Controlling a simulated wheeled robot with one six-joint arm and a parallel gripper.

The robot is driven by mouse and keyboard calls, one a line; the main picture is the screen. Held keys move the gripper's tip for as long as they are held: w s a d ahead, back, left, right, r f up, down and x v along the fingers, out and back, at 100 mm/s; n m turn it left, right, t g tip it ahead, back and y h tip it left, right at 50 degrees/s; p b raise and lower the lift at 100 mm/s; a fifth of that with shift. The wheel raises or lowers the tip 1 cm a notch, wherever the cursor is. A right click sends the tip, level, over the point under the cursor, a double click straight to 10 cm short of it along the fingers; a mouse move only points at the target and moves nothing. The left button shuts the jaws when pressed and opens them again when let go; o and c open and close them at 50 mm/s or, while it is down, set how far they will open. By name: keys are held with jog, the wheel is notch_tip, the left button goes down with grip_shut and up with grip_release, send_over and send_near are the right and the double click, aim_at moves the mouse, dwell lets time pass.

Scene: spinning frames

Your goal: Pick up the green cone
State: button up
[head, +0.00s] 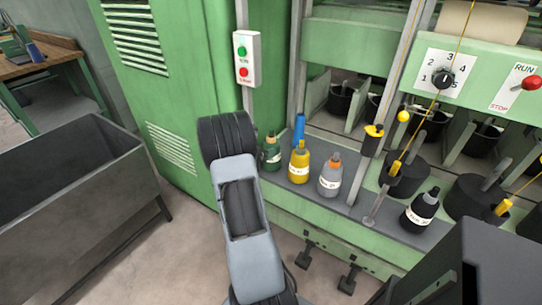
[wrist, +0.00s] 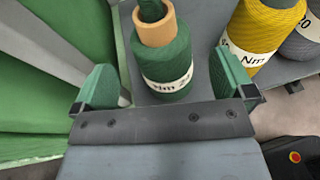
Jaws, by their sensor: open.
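The green cone (head: 271,155) stands upright on the grey ledge (head: 345,215) of the machine, at the left end of a row of cones. It has a white label and an orange-tan top. In the wrist view the green cone (wrist: 166,62) stands ahead of the palm, between the two spread green fingers of my gripper (wrist: 163,72). The fingers are apart from it, with a gap on each side. My gripper is open and empty. In the head view my arm hides the gripper and part of the cone's left side.
A yellow cone (head: 299,165) stands close to the right, then a grey cone (head: 330,178); a black cone (head: 420,213) is farther right. The green cabinet (head: 175,80) is close on the left, with a grey bin (head: 70,175) beyond.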

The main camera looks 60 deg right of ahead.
aim_at(268, 145)
jog(key=shift+x, duration=2.85)
jog(key=shift+s, duration=0.1)
jog(key=shift+c, duration=0.5)
jog(key=c, duration=1.3)
jog(key=shift+r, duration=0.1)
jog(key=shift+c, duration=0.7)
jog(key=shift+r, duration=0.1)
